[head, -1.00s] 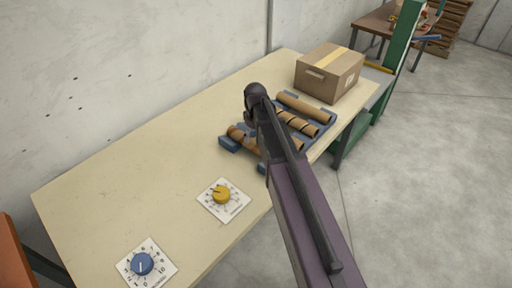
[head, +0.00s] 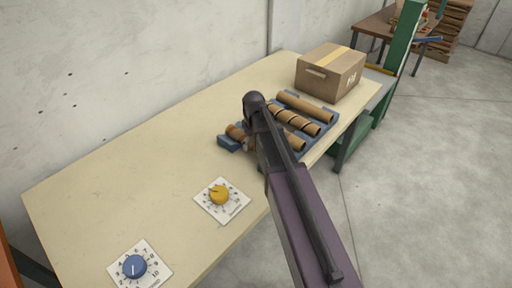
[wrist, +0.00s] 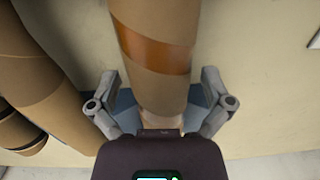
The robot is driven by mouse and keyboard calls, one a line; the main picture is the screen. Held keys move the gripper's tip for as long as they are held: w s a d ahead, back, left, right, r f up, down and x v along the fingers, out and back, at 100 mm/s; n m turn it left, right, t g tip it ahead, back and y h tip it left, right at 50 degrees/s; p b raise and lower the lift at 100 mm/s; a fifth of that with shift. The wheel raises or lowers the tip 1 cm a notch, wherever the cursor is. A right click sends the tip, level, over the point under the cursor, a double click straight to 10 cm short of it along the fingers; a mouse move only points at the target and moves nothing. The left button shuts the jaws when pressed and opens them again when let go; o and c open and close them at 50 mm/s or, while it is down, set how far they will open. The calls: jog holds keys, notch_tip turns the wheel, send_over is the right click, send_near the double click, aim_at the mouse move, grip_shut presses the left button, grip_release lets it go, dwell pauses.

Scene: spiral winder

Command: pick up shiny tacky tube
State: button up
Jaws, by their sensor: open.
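The shiny tacky tube is a brown cardboard tube with a glossy orange-brown band (wrist: 155,50). In the wrist view it runs up the middle, between the fingers of my gripper (wrist: 158,98). The fingers are open, one on each side of the tube, with no clear grip on it. My gripper is mostly hidden behind the arm there.
A tube with dark bands (head: 297,121) and a plain tube (head: 306,106) lie beside it; tubes also show at left in the wrist view (wrist: 28,70). A cardboard box (head: 330,72) stands behind. A yellow dial (head: 219,194) and blue dial (head: 135,266) sit on the table (head: 130,180).

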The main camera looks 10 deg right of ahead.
aim_at(253, 139)
dwell(0.4)
jog(key=c, duration=1.1)
jog(key=shift+r, duration=0.15)
jog(key=shift+c, duration=0.2)
notch_tip(253, 139, up, 3)
jog(key=p, duration=0.3)
jog(key=shift+r, duration=0.15)
jog(key=s, duration=0.5)
jog(key=s+r+p, duration=0.1)
jog(key=s, duration=0.4)
jog(key=s+p, duration=0.1)
jog(key=s, duration=0.5)
jog(key=shift+a+r, duration=0.25)
